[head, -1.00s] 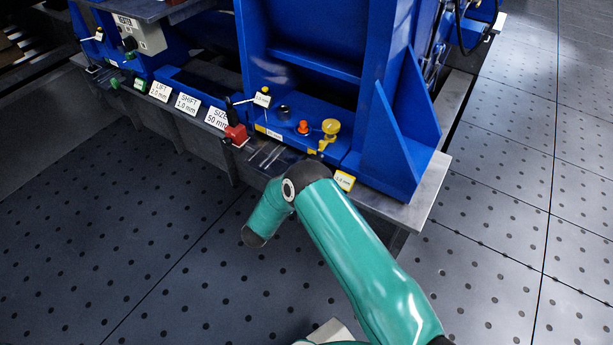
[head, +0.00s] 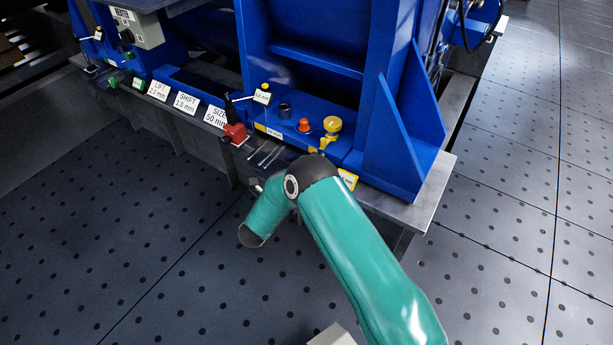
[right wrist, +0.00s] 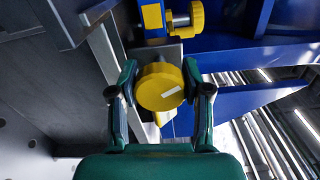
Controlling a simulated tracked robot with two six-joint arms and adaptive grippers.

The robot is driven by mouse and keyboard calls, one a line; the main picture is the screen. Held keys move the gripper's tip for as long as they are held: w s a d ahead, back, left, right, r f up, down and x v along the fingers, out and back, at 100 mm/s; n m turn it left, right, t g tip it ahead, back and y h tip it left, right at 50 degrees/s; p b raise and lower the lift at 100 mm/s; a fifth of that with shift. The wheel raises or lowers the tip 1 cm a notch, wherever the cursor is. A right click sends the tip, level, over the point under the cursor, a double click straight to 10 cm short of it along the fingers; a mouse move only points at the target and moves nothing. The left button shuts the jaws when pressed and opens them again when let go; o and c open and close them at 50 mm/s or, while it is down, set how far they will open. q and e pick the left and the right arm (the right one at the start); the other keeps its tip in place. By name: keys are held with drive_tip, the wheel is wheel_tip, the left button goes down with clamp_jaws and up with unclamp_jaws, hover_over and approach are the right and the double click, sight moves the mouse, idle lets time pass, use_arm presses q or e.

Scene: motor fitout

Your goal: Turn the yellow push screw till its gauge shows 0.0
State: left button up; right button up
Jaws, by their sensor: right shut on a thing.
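In the right wrist view my right gripper (right wrist: 160,92) is shut on the yellow push screw's round knob (right wrist: 159,85), with one finger on each side. A short white mark lies tilted on the knob's face. In the head view my right arm hides this knob and the gripper. A yellow-framed gauge tag (head: 348,177) shows beside my arm's joint, partly covered, and its number cannot be read. My left gripper is in neither view.
A second yellow knob (head: 332,124) and an orange button (head: 305,125) sit on the blue block. A red piece (head: 235,133) with a black handle and white signs (head: 187,103) line the bench edge to the left. The floor in front is clear.

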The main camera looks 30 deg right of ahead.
drive_tip(key=m+b, duration=0.2)
drive_tip(key=m, duration=0.3)
drive_tip(key=shift+a+f+b, duration=0.2)
drive_tip(key=shift+a+b, duration=0.05)
drive_tip(key=shift+b, duration=0.15)
drive_tip(key=o, duration=1.2)
drive_tip(key=shift+d+m, duration=0.15)
drive_tip(key=shift+m, duration=0.15)
drive_tip(key=shift+r, duration=0.1)
drive_tip(key=v, duration=1.2)
idle(0.6)
